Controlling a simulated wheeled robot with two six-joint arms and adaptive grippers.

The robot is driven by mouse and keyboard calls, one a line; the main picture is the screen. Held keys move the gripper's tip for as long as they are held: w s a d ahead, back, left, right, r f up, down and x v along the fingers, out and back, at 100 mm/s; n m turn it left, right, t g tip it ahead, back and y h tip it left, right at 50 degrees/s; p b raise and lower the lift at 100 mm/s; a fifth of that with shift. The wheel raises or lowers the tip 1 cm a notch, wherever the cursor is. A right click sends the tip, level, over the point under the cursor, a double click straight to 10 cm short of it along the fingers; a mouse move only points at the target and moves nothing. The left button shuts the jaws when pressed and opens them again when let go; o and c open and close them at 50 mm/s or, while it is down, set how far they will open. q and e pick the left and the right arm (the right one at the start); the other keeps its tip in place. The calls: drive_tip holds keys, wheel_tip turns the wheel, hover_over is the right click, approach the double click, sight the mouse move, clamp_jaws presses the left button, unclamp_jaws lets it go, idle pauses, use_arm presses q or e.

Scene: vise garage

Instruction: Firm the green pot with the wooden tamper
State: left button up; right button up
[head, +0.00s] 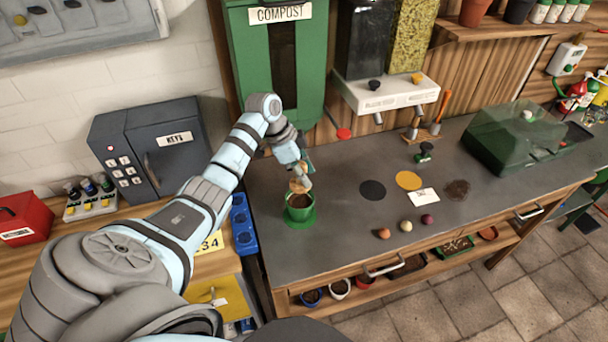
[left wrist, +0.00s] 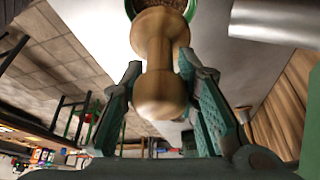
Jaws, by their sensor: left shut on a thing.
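The green pot (head: 299,216) stands on a green round base on the grey bench, with dark brown soil inside. My left gripper (head: 304,174) is shut on the pale wooden tamper (head: 299,185), which is just above the far side of the pot's mouth. In the left wrist view the tamper (left wrist: 156,65) sits between the two fingers of the gripper (left wrist: 163,88), and its far end overlaps the pot (left wrist: 131,8) with its soil. Whether the tamper touches the soil is hidden. My right gripper is not in view.
A green compost dispenser (head: 243,55) rises behind the pot. A clear-lidded green box (head: 515,145) stands farther right.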

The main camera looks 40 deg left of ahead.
sight(304, 164)
use_arm(q)
drive_tip(key=shift+r, duration=3)
drive_tip(key=shift+f, duration=0.1)
